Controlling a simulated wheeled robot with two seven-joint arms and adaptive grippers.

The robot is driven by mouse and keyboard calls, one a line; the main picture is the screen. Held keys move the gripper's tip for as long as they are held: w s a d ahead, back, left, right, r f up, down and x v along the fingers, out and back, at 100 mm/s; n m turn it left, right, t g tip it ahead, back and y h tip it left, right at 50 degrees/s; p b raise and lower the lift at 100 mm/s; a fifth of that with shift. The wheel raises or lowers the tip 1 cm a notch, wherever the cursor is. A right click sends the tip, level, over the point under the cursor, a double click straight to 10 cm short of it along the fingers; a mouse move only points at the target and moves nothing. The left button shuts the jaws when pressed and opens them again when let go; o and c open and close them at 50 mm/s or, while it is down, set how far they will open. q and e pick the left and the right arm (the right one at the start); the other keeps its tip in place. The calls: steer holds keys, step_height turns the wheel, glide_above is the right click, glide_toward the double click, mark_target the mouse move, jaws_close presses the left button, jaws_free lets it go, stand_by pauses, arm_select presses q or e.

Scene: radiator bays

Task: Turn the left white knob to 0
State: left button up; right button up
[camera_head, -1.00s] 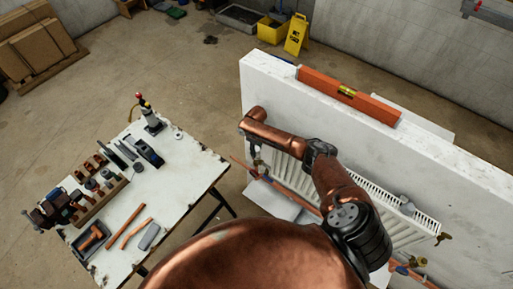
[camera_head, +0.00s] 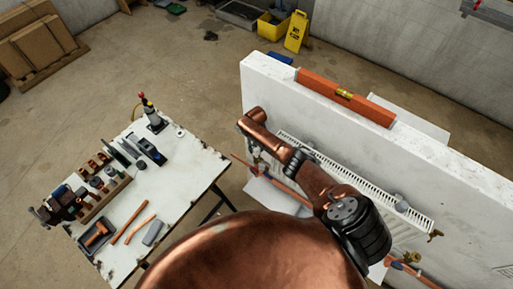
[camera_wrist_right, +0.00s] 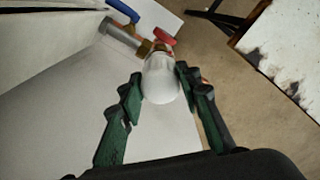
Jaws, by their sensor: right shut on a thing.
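The left white knob (camera_wrist_right: 161,82) shows in the right wrist view as a smooth rounded cap on a brass fitting (camera_wrist_right: 145,50). My right gripper (camera_wrist_right: 161,84) has one green finger on each side of the knob and is shut on it. Any number or mark on the knob cannot be read. In the head view my right gripper (camera_head: 257,162) is at the left end of the white radiator (camera_head: 345,178), small and partly hidden by my copper arm. The knob cannot be made out there. My left gripper is not in view.
A red handle (camera_wrist_right: 164,36) and a blue part (camera_wrist_right: 124,10) sit close to the knob. A white wall (camera_head: 300,100) carries an orange level (camera_head: 345,96) on top. A workbench (camera_head: 185,185) with tools stands at left. Floor between bench and wall is open.

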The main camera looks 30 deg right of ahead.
steer(key=shift+w+r+m, duration=0.15)
steer(key=shift+m, duration=0.35)
steer(key=o, duration=1.2)
steer(key=shift+c, duration=0.2)
step_height(320, 180, up, 12)
